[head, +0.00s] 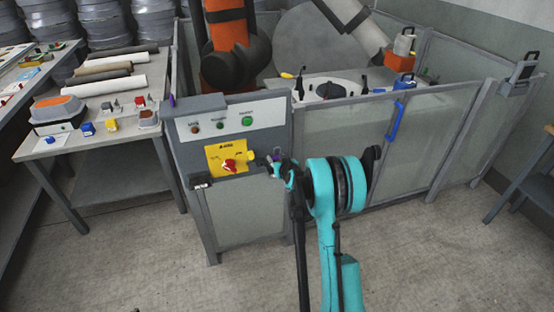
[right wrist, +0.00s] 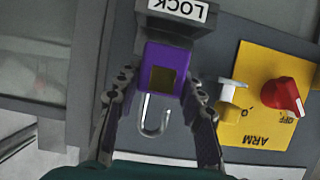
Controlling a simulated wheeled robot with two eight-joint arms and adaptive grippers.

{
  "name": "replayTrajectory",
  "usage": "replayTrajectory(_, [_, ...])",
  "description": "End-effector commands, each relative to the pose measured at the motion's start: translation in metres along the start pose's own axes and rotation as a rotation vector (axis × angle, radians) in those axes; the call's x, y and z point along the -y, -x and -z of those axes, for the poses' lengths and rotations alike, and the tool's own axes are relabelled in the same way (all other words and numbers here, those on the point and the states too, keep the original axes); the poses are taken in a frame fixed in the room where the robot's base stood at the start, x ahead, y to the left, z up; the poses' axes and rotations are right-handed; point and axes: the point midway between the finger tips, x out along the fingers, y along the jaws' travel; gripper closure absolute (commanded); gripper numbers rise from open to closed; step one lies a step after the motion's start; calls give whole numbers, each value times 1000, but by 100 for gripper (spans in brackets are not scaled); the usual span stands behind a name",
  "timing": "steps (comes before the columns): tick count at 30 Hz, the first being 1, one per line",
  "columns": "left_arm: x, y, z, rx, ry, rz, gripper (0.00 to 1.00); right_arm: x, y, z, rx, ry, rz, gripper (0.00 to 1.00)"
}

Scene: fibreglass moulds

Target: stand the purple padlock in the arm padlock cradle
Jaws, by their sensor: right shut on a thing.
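The purple padlock (right wrist: 176,58) is between the fingers of my right gripper (right wrist: 160,112), which is shut on its body. Its open-looking metal shackle (right wrist: 153,116) points toward the bottom of the right wrist view, away from the cradle. The grey cradle (right wrist: 142,40) with a white LOCK label (right wrist: 183,10) is at the padlock's base. The base overlaps it; I cannot tell whether it rests fully inside. In the head view the right gripper (head: 283,170) is at the panel's right edge, with a bit of the purple padlock (head: 277,157) showing. My left gripper is not in view.
The yellow ARM plate (head: 213,155) with a red knob (head: 229,165) is on the grey control panel (head: 190,150), left of my gripper. A pale tab (right wrist: 230,90) lies between padlock and knob. A fence (head: 420,140) with a blue handle (head: 396,121) stands right. A table (head: 30,150) stands left.

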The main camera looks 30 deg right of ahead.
Motion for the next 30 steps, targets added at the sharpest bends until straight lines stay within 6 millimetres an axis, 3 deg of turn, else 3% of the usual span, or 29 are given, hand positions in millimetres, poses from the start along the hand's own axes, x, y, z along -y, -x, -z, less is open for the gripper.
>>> replayTrajectory(30, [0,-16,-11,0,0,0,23,0,-8,-20,0,0,0,94])
